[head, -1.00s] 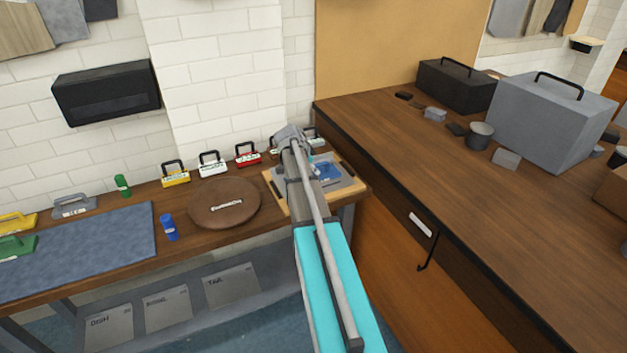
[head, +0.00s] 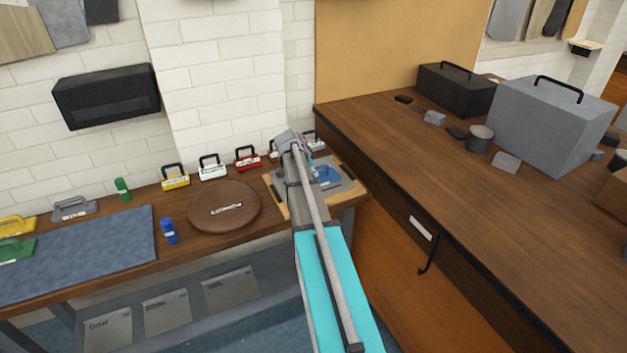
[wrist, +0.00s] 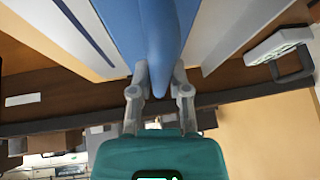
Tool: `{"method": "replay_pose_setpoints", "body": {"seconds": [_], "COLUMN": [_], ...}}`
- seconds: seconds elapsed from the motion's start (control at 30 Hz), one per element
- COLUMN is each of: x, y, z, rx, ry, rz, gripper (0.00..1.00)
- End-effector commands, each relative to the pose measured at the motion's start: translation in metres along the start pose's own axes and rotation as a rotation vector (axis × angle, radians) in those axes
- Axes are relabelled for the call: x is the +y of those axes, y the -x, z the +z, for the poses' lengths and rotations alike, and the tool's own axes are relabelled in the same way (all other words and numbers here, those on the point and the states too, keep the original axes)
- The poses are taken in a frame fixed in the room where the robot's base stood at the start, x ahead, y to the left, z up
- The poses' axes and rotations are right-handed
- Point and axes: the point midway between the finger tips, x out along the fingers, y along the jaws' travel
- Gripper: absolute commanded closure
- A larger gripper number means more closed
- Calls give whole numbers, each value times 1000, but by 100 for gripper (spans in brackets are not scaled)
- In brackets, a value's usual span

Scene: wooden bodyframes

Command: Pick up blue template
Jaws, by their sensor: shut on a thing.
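The blue template (head: 327,175) shows at the grey board on the wooden bench, just right of my arm in the head view. In the wrist view the blue template (wrist: 150,30) fills the top middle, with a raised blue ridge running down between my fingers. My gripper (wrist: 160,76) is shut on this ridge, one finger on each side. In the head view my arm hides most of the gripper and part of the board. I cannot tell whether the template rests on the board or is slightly clear of it.
A light wooden tray (head: 286,207) surrounds the grey board. A round brown disc (head: 225,212) lies to its left, and red (head: 247,162), white (head: 212,171) and yellow (head: 175,181) handled blocks stand behind. A higher brown counter (head: 440,165) with grey boxes borders the right.

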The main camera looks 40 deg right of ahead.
Motion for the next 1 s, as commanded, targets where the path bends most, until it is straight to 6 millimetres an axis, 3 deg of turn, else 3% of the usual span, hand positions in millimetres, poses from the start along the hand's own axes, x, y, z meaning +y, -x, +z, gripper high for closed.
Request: {"method": "replay_pose_setpoints", "body": {"seconds": [0.57, 1.0], "x": [0, -3], "y": [1, 20], "z": [-1, -13], "rx": [1, 1], "ry": [1, 0], "rz": [1, 1], "gripper": [100, 100]}}
